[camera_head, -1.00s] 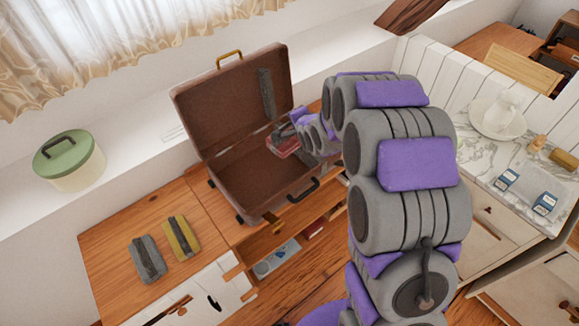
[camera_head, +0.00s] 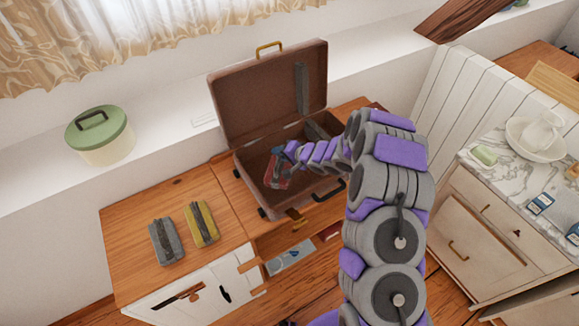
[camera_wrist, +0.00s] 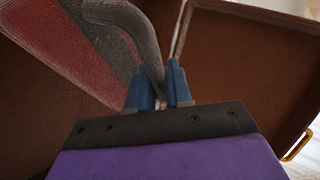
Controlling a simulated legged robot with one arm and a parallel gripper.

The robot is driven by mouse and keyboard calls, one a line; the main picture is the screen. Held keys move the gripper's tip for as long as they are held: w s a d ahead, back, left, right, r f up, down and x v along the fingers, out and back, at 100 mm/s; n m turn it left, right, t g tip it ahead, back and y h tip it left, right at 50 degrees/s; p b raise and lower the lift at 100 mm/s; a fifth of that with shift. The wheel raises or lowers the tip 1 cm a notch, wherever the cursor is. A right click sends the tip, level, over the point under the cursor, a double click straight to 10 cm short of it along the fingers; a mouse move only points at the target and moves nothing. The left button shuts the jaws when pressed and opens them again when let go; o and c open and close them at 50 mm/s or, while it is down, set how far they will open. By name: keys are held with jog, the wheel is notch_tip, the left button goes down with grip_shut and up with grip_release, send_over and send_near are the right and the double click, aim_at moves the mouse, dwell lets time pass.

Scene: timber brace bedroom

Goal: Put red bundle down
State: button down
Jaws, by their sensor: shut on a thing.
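The red bundle (camera_head: 277,176) has a dark grey band and handle and is inside the open brown suitcase (camera_head: 243,186), near its left side. My gripper (camera_head: 281,155) reaches into the suitcase from the right. In the wrist view, the blue fingers of my gripper (camera_wrist: 158,85) are shut on the grey handle of the red bundle (camera_wrist: 45,35). The bundle looks tilted. I cannot tell whether it touches the suitcase floor.
A grey bundle (camera_head: 167,242) and a yellow bundle (camera_head: 201,224) lie on the wooden cabinet top left of the suitcase. A green-lidded pot (camera_head: 99,137) stands on the ledge. An open drawer (camera_head: 290,258) shows below the suitcase. The marble top (camera_head: 510,170) at right holds a basin.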

aim_at(271, 158)
jog(key=a+f, duration=0.2)
jog(key=f, duration=0.1)
jog(key=shift+w+a+b, duration=0.1)
jog(key=shift+b, duration=0.2)
jog(key=d+f, duration=0.2)
jog(key=d, duration=0.1)
jog(key=d+f+b, duration=0.1)
jog(key=shift+d+f, duration=0.25)
jog(key=shift+d, duration=0.1)
jog(key=shift+a, duration=0.25)
jog(key=c, duration=1.3)
grip_release()
jog(key=a, duration=0.3)
jog(key=shift+a+f, duration=0.2)
jog(key=shift+a, duration=0.05)
jog(key=shift+o, duration=1.3)
jog(key=d, duration=0.3)
jog(key=shift+d+r, duration=0.2)
jog(key=shift+s+a+f, duration=0.1)
jog(key=shift+a, duration=0.55)
jog(key=shift+s+a+f, duration=0.1)
jog(key=shift+a, duration=0.55)
jog(key=shift+d+r, duration=0.1)
jog(key=shift+d, duration=0.65)
